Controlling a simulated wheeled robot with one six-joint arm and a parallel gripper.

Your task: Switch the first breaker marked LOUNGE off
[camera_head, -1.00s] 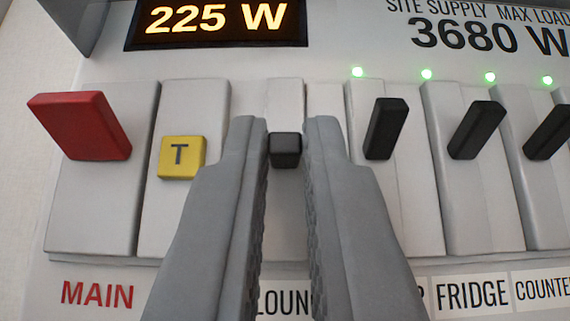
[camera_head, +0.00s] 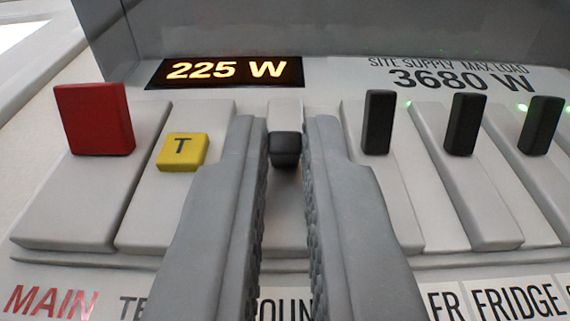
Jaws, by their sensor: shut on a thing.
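My gripper (camera_head: 285,140) has its two grey fingertips on either side of a small black breaker lever (camera_head: 286,148) and is shut on it. The lever sits on a pale breaker body (camera_head: 285,112). It looks shorter and lower than the black levers to its right, which stand up. No green light shows above it. Its label (camera_head: 283,308) is partly hidden by the fingers; only letters like "OUN" show between them.
Left are a yellow "T" button (camera_head: 182,151) and a red MAIN lever (camera_head: 95,119). Close on the right stand black levers (camera_head: 379,122), (camera_head: 462,124), and (camera_head: 541,126). Green lights (camera_head: 522,107) show among them. A lit display (camera_head: 232,70) reads 225 W.

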